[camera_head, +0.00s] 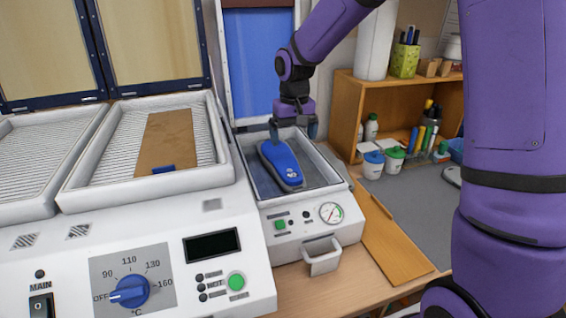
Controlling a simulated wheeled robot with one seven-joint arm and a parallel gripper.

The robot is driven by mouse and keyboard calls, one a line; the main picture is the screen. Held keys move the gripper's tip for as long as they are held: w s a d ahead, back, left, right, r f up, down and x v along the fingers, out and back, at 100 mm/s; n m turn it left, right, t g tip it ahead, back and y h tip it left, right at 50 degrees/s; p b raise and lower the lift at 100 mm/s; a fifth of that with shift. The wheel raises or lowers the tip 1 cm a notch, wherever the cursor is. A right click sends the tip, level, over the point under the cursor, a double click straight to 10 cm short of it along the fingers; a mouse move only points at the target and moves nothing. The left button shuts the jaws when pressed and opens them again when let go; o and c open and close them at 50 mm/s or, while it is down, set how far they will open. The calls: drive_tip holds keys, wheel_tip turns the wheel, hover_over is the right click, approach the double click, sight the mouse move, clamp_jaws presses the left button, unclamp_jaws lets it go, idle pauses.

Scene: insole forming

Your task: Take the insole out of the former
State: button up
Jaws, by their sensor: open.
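The blue insole (280,164) lies in the tray of the former (323,180), a white box with a raised lid, a pressure gauge and a front handle. My gripper (293,133) is open and points down over the far end of the insole. One finger shows at the left near the insole's far end and the other at the right over the tray. The insole rests in the tray. Whether the fingers touch it cannot be told.
A heater (150,258) with a dial and two open lids stands at the left. A brown board (168,141) with a small blue piece lies on its right bed. A wooden shelf (342,112) with bottles and pens stands at the right. A wooden board (395,248) lies beside the former.

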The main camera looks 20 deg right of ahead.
hover_over(292, 174)
drive_tip(key=f, duration=0.6)
drive_tip(key=shift+w+f, duration=0.2)
drive_tip(key=shift+s+f, duration=0.15)
drive_tip(key=shift+f, duration=1.15)
drive_tip(key=shift+s+f, duration=0.1)
drive_tip(key=shift+f, duration=1.2)
drive_tip(key=shift+c, duration=0.3)
drive_tip(key=c, duration=0.9)
